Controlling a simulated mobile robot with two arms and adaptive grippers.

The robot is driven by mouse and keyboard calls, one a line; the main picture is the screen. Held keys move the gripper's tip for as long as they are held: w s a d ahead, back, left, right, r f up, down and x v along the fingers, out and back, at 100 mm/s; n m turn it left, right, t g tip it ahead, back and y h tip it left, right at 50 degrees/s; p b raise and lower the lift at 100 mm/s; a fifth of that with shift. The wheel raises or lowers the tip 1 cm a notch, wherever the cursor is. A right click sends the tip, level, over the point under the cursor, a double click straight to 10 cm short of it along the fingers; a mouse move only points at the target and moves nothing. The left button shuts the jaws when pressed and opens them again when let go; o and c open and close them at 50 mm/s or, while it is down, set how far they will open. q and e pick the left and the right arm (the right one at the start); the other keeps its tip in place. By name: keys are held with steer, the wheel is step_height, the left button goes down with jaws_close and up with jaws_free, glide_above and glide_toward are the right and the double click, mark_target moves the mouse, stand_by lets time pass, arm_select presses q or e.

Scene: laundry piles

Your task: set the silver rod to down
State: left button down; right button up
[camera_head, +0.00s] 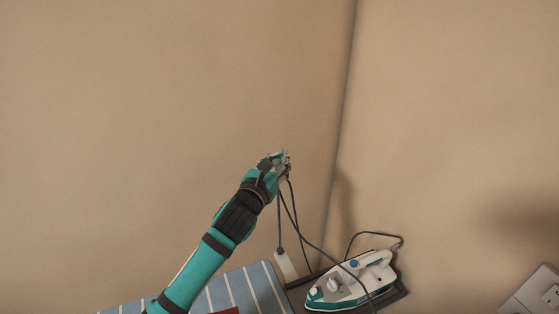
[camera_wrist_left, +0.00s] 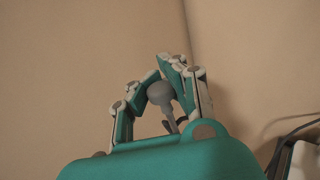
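In the left wrist view, a grey rounded knob on a thin grey stem (camera_wrist_left: 161,93) sits between my left gripper's (camera_wrist_left: 158,72) curled fingers. It looks like the end of the silver rod. The fingers close in around the knob and seem to touch it on both sides. In the head view my left gripper (camera_head: 284,160) is raised in front of the wall, above the ironing board (camera_head: 245,290). There the rod is hard to tell from the dark cords hanging below the gripper. My right gripper is not in view.
A white and teal iron (camera_head: 345,284) stands on a dark rest at the board's right end. Dark cords (camera_head: 306,240) run from near my gripper down to the iron and a white socket block (camera_head: 286,267). White switches (camera_head: 537,291) are at the lower right.

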arm_select(q)
steer(key=shift+s+d+f, duration=0.15)
steer(key=shift+s+f, duration=0.05)
steer(key=shift+f, duration=0.1)
steer(key=s+a+f+n+t+b, duration=0.2)
steer(key=s+a+f+n+b, duration=0.1)
steer(key=a+b, duration=0.5)
steer(key=s+a+f+n+t+b, duration=0.3)
steer(key=s+a+b, duration=0.1)
steer(key=a+b, duration=0.4)
steer(key=shift+s+a+f+b, duration=0.25)
steer(key=shift+s+a+b, duration=0.15)
steer(key=shift+a, duration=0.9)
